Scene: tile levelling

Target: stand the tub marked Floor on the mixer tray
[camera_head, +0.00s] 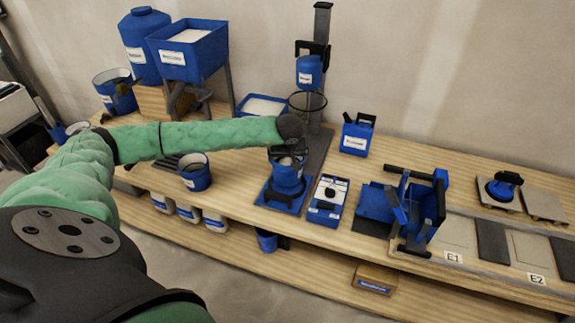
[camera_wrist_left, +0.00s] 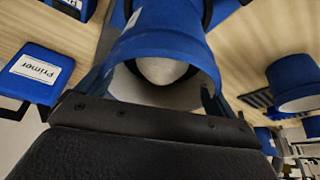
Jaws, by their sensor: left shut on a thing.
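My left gripper (camera_head: 287,152) is shut on the rim of a blue tub (camera_head: 289,177), which looks upright. Its pale label is too small to read, so I cannot tell whether it says Floor. The tub is over or on a square blue tray (camera_head: 270,197); I cannot tell whether it touches. In the left wrist view the tub (camera_wrist_left: 165,42) fills the top middle, with white inside, against the dark gripper (camera_wrist_left: 150,112). The mixer stand (camera_head: 320,40) rises behind, with a ring (camera_head: 307,101) and a dark base plate (camera_head: 320,150). My right gripper is out of view.
Another labelled blue tub (camera_head: 196,177) stands to the left. A blue box (camera_head: 325,212) is close on the right, and a blue jug (camera_head: 357,138) is behind it. A blue hinged tool (camera_head: 425,210) stands further right. Hoppers fill the back left.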

